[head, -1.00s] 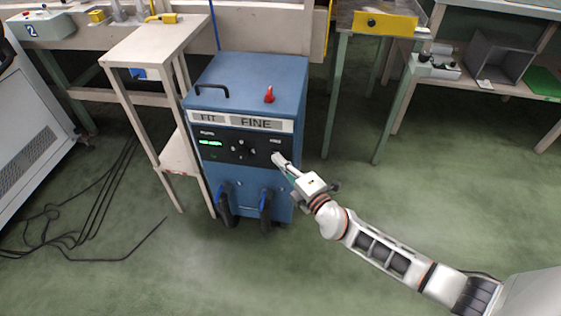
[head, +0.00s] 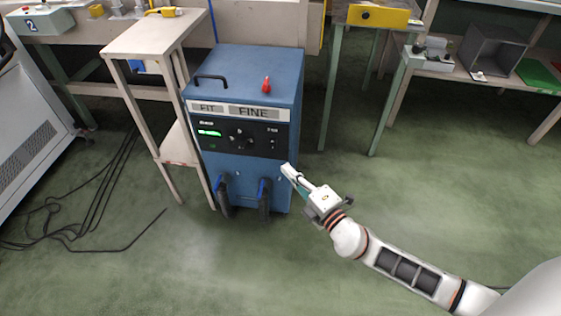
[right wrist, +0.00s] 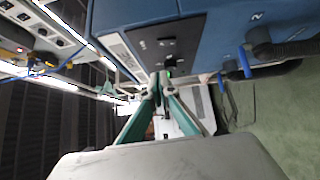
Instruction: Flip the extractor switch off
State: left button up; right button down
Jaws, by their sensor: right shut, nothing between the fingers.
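The extractor (head: 212,172) is a blue cabinet labelled FIT and FINE, with a black control panel (head: 222,139) on its front. A small switch (head: 273,142) sits at the right end of the panel; its position is too small to read. A green display is lit at the panel's left. My right gripper (head: 288,170) is shut and empty, just below and to the right of the panel. In the right wrist view, the black panel (right wrist: 181,38) is beyond the shut fingertips (right wrist: 160,80), which partly cover its edge. My left gripper is not in view.
Two hose connections (head: 264,199) are low on the cabinet front. A beige stand (head: 150,42) stands close at its left. Black cables (head: 95,225) lie on the floor at left. A red knob (head: 266,85) and black handle are on top. The floor in front is clear.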

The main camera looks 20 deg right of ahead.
jog(key=s, duration=0.2)
jog(key=shift+s+d+r, duration=0.1)
jog(key=shift+s+d, duration=0.15)
jog(key=shift+s, duration=0.1)
